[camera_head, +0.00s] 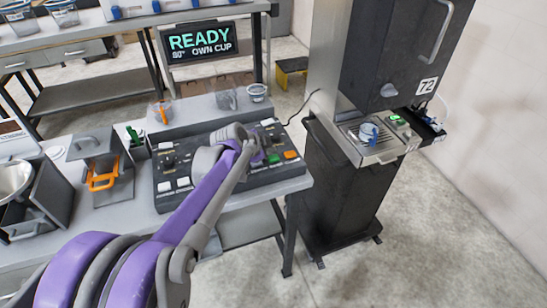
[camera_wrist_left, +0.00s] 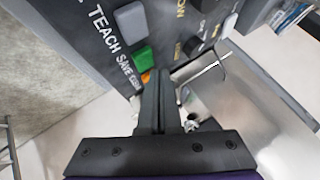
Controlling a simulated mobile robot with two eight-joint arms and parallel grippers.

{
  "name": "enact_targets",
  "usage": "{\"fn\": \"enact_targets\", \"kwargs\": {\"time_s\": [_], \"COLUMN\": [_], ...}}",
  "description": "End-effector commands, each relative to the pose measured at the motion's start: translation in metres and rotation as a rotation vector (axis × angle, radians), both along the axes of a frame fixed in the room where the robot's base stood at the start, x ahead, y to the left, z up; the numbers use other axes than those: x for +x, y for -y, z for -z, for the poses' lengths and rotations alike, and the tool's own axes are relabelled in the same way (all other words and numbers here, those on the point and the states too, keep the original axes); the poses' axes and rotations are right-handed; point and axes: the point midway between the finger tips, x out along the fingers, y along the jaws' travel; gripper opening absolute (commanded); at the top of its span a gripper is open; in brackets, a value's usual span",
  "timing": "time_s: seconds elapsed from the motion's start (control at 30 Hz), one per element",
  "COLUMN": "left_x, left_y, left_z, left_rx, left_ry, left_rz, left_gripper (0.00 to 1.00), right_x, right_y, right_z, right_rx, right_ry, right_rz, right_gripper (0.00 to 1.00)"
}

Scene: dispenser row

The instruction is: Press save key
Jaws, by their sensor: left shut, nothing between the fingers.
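The dark control panel (camera_head: 235,177) lies on the grey bench and carries several coloured keys. The green key (camera_head: 274,158) shows near its right end; in the left wrist view the green key (camera_wrist_left: 127,58) sits beside the word SAVE. A light grey key (camera_wrist_left: 131,20) is beside TEACH, and an orange key (camera_wrist_left: 146,76) is partly hidden by my fingers. My left gripper (camera_head: 262,152) is over the panel's right part, close to the green key. In the left wrist view its fingers (camera_wrist_left: 159,75) are together and empty. Contact with a key cannot be told. My right gripper is not in view.
A sign (camera_head: 201,42) reading READY OWN CUP stands behind the bench. Clear cups (camera_head: 227,98) stand on a ledge behind the panel.

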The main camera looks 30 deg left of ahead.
Motion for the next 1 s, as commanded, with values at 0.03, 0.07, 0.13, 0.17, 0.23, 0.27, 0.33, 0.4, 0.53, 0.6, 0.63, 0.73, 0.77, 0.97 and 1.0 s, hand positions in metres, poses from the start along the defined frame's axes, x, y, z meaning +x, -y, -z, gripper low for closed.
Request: {"fn": "enact_targets", "kwargs": {"time_s": [0.03, 0.07, 0.13, 0.17, 0.23, 0.27, 0.33, 0.4, 0.53, 0.6, 0.63, 0.73, 0.77, 0.97, 1.0], "left_x": [0.0, 0.0, 0.0, 0.0, 0.0, 0.0, 0.0, 0.0, 0.0, 0.0, 0.0, 0.0, 0.0, 0.0, 0.0], "left_y": [0.0, 0.0, 0.0, 0.0, 0.0, 0.0, 0.0, 0.0, 0.0, 0.0, 0.0, 0.0, 0.0, 0.0, 0.0001], "left_z": [0.0, 0.0, 0.0, 0.0, 0.0, 0.0, 0.0, 0.0, 0.0, 0.0, 0.0, 0.0, 0.0002, 0.0063, 0.0078], "left_rx": [0.0, 0.0, 0.0, 0.0, 0.0, 0.0, 0.0, 0.0, 0.0, 0.0, 0.0, 0.0, 0.0, 0.0, 0.0], "left_ry": [0.0, 0.0, 0.0, 0.0, 0.0, 0.0, 0.0, 0.0, 0.0, 0.0, 0.0, 0.0, 0.0, 0.0, 0.0], "left_rz": [0.0, 0.0, 0.0, 0.0, 0.0, 0.0, 0.0, 0.0, 0.0, 0.0, 0.0, 0.0, 0.0, 0.0, 0.0], "left_gripper": [0.0, 0.0, 0.0, 0.0, 0.0, 0.0, 0.0, 0.0, 0.0, 0.0, 0.0, 0.0, 0.0, 0.0, 0.0], "right_x": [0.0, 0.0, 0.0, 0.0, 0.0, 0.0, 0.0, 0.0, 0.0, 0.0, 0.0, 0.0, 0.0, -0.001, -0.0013], "right_y": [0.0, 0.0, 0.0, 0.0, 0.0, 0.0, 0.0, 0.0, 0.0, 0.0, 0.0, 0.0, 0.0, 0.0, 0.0], "right_z": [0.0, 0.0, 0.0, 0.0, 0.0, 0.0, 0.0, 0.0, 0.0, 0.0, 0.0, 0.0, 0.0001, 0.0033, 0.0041], "right_rx": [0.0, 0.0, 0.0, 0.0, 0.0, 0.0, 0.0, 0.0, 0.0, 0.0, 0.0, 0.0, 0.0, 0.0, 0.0], "right_ry": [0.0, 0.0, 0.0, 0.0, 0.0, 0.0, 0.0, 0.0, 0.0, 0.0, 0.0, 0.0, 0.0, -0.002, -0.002], "right_rz": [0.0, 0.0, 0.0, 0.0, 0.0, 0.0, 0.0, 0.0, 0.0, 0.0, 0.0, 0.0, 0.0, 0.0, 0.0], "right_gripper": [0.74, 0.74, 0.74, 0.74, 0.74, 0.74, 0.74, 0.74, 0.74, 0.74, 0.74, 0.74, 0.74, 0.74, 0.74]}}
